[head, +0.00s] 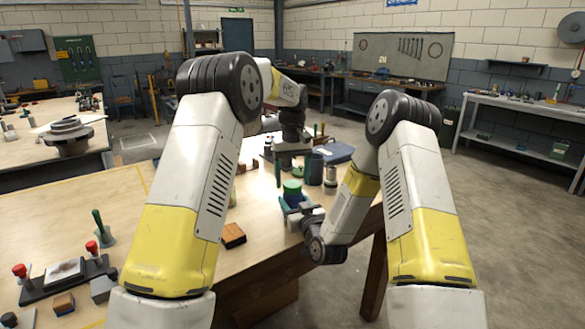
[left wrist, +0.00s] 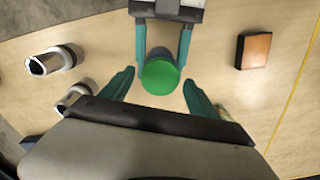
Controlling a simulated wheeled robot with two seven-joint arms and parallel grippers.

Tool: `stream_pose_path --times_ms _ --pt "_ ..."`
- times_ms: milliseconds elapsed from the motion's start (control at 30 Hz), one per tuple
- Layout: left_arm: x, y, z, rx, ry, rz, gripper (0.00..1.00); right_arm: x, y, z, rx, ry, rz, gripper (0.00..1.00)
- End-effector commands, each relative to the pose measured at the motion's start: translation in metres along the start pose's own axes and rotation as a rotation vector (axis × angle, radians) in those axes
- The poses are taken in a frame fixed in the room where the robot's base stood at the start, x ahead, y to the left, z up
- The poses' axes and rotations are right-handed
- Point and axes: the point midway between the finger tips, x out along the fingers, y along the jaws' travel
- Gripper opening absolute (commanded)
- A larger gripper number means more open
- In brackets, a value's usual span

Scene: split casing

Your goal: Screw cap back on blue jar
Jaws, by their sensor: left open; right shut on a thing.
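A round bright green piece, which looks like the cap (head: 292,187), sits at the far right part of the bench. It also shows in the left wrist view (left wrist: 160,77). My right gripper (head: 297,203) is shut with its teal fingers on either side of this green-topped piece.
An orange-brown block (head: 232,236) lies nearer me. A dark cylinder (head: 315,168) and a metal cylinder (head: 330,176) stand close by on the right. A rack with red-knobbed tools (head: 65,275) is at the near left.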

Motion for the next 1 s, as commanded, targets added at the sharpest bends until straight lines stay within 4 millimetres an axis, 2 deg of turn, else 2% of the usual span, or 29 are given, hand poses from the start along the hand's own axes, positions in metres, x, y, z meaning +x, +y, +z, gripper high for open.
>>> stream_pose_path --times_ms 133,400,733,867,1000 --pt "0.0078 -0.0003 0.0002 0.0 -0.001 0.0 0.7 0.0003 -0.0001 -0.0009 0.0 0.002 0.0 0.0" --pt "0.0085 -0.0002 0.0001 0.0 0.0 0.0 0.7 0.0003 0.0 -0.0009 0.0 0.002 0.0 0.0" --pt "0.0083 -0.0001 0.0002 0.0 0.0 0.0 0.05 0.0003 0.0001 -0.0009 0.0 0.002 0.0 0.0" --pt "0.0083 -0.0004 0.0001 0.031 -0.001 0.0 0.03 0.0003 0.0001 -0.0009 0.0 0.002 0.0 0.0" --pt "0.0085 -0.0006 0.0 0.234 -0.001 0.001 0.03 0.0003 0.0002 -0.0009 0.0 0.002 0.0 0.0"
